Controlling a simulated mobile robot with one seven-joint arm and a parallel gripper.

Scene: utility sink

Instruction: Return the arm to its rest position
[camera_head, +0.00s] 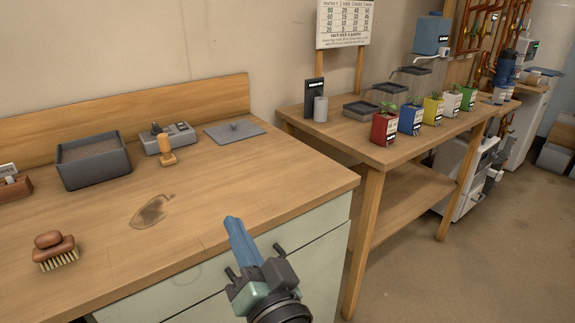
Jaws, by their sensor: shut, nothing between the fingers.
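My gripper (233,222) is at the lower middle of the picture, at the end of my dark arm. Its long blue fingers are together and point up and to the left, with nothing seen between them. It shows in front of the pale green drawer fronts (318,265), near the front edge of the wooden counter (215,190). Whether it touches the counter cannot be told. Most of my arm is out of the picture below.
On the counter are a brush (55,250), a grey tray (93,161), a grey device (170,138), an orange-handled tool (164,147) and a flat grey plate (234,131). A dark stain (152,211) marks the counter. Several potted plants stand on the right table (392,154). Floor (500,260) is clear at right.

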